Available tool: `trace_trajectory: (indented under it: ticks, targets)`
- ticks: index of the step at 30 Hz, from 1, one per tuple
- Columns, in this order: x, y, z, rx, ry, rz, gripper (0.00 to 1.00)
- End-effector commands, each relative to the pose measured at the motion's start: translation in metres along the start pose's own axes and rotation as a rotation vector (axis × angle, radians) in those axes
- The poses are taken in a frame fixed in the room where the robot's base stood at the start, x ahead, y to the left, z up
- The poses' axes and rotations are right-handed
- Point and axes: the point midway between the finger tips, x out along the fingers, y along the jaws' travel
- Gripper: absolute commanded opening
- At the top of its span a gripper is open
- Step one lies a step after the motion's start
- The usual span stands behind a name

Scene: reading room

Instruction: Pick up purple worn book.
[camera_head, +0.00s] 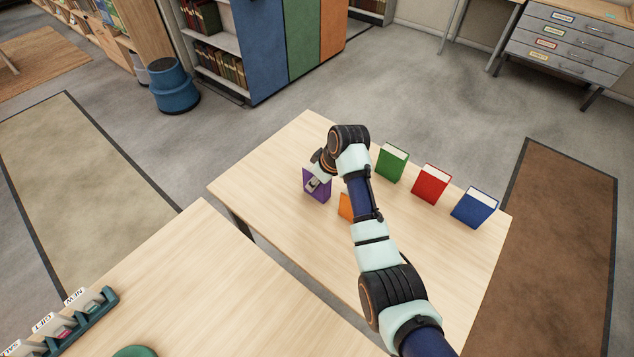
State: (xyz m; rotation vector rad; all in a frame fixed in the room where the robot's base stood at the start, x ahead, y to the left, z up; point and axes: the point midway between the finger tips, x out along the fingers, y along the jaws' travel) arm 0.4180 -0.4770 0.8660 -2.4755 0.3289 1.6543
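The purple book (322,193) stands upright on the light wooden table (290,243), near its far left part. My gripper (313,185) is at the purple book, in front of its face or around its top edge; I cannot tell which. My wrist hides part of the book and its top. The gripper fingers are small and partly covered, so I cannot tell whether they are open or shut on the book.
An orange book (345,207) is mostly hidden behind my arm, close to the purple one. Green (391,163), red (430,184) and blue (474,207) books stand in a row to the right. A second table (200,290) lies nearer, with a teal holder (80,325).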

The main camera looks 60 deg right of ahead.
Motion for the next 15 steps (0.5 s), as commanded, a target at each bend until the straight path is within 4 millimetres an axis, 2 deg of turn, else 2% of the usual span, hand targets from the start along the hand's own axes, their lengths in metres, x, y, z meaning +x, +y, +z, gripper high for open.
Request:
trace_trajectory:
  ticks: [9, 11, 15]
  targets:
    - [-0.004, 0.000, -0.002, 0.000, 0.002, 0.001, 0.00]
    - [-0.011, 0.000, -0.005, -0.001, 0.002, 0.002, 0.00]
    - [-0.044, 0.001, -0.019, -0.001, 0.004, 0.003, 0.00]
